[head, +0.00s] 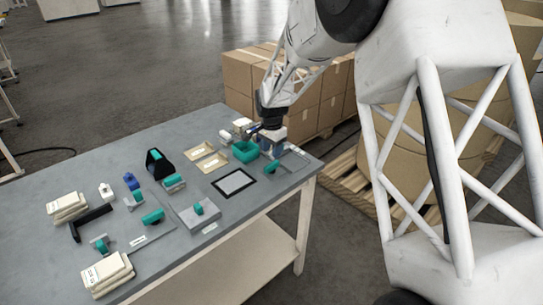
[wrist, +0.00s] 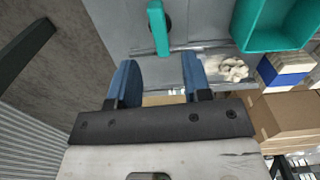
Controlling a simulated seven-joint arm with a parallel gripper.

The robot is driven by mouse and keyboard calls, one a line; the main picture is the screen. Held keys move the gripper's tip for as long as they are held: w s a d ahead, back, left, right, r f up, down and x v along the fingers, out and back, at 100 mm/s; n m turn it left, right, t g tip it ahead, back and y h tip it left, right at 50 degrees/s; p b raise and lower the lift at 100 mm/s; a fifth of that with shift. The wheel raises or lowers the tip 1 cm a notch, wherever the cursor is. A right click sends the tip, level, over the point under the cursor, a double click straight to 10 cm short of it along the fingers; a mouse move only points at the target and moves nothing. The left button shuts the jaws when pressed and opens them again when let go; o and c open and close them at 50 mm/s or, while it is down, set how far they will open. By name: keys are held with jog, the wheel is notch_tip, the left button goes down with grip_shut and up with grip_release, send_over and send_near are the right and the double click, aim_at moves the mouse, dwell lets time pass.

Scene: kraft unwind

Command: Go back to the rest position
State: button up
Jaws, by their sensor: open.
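My gripper (wrist: 158,78) shows in the wrist view with its two blue fingers spread apart and nothing between them. A teal handle (wrist: 157,28) on a grey plate lies beyond the fingertips, apart from them. In the head view my gripper (head: 270,138) hangs at the far right end of the table, beside the teal bin (head: 245,151); its fingertips are hard to make out there. The teal bin also shows at the upper right of the wrist view (wrist: 275,25).
The grey table (head: 130,150) holds several teal-handled pieces, cream trays (head: 213,163), a black-framed panel (head: 234,183) and stacked cream packs (head: 107,274). A crumpled pale thing (wrist: 233,68) lies near my fingers. Cardboard boxes (head: 240,75) on pallets stand behind the table.

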jog(key=shift+r, duration=0.35)
jog(key=shift+s+d+r, duration=0.25)
jog(key=shift+d+r, duration=0.05)
jog(key=shift+r, duration=0.1)
jog(key=s+d+r+n+t, duration=0.1)
jog(key=s+d+r+n, duration=0.1)
jog(key=s+d+r, duration=0.7)
jog(key=s+d+r+n, duration=0.2)
jog(key=s+d+r, duration=0.4)
jog(key=s, duration=0.6)
jog(key=s+d+r+n, duration=0.1)
jog(key=s+d+n, duration=0.1)
jog(key=s, duration=1.1)
jog(key=s+d+n+t, duration=0.1)
jog(key=s+d, duration=0.4)
jog(key=s, duration=0.8)
jog(key=shift+s+r+n+t, duration=0.2)
jog(key=shift+r+n+t, duration=0.15)
jog(key=shift+n, duration=0.25)
